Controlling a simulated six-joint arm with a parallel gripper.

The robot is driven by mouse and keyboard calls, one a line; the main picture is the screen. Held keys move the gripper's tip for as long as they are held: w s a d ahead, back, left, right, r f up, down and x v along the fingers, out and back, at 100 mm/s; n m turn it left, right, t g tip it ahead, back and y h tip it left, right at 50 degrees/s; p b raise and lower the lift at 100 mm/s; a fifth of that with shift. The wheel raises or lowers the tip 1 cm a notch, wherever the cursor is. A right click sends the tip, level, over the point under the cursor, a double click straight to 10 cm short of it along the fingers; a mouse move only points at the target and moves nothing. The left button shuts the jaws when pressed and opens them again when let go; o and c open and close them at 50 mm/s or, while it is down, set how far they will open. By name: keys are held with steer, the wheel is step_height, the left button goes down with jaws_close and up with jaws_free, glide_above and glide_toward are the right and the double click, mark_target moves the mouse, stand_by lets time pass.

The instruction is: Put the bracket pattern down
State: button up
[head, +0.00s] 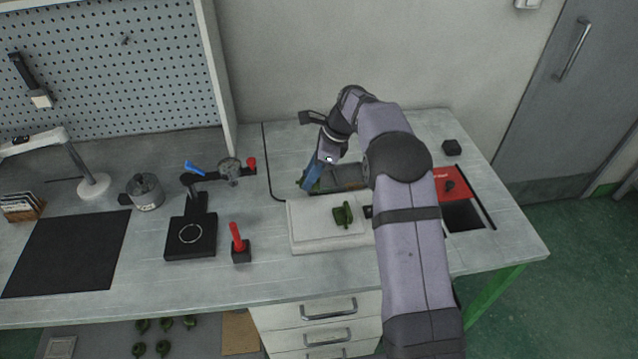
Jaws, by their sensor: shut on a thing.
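My gripper (308,180), with blue fingers, points down at the back of the table, behind and left of the white block (305,240). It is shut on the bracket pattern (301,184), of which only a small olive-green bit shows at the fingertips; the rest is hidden. I cannot tell whether the pattern touches anything below. A dark green piece (343,213) of similar colour lies on top of the white block, apart from the gripper.
A grey recess or tray (350,177) lies beside the gripper, partly behind my arm. A red-handled tool (237,240), a black stand with a gauge (192,238) and a black mat (68,254) are to the left. A red box (452,183) is at right.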

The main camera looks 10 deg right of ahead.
mark_target(322, 184)
steer(key=w+d+r+m+t+h, duration=0.2)
steer(key=w+m, duration=0.4)
steer(key=m, duration=0.3)
steer(key=shift+w+d+r+m+t, duration=0.25)
steer(key=shift+d+r+m+t, duration=0.25)
steer(key=shift+d, duration=0.55)
steer(key=shift+f+p, duration=1.05)
steer(key=shift+f, duration=3.95)
steer(key=shift+f, duration=0.15)
steer(key=o, duration=0.8)
steer(key=b+v, duration=0.2)
steer(key=v, duration=1)
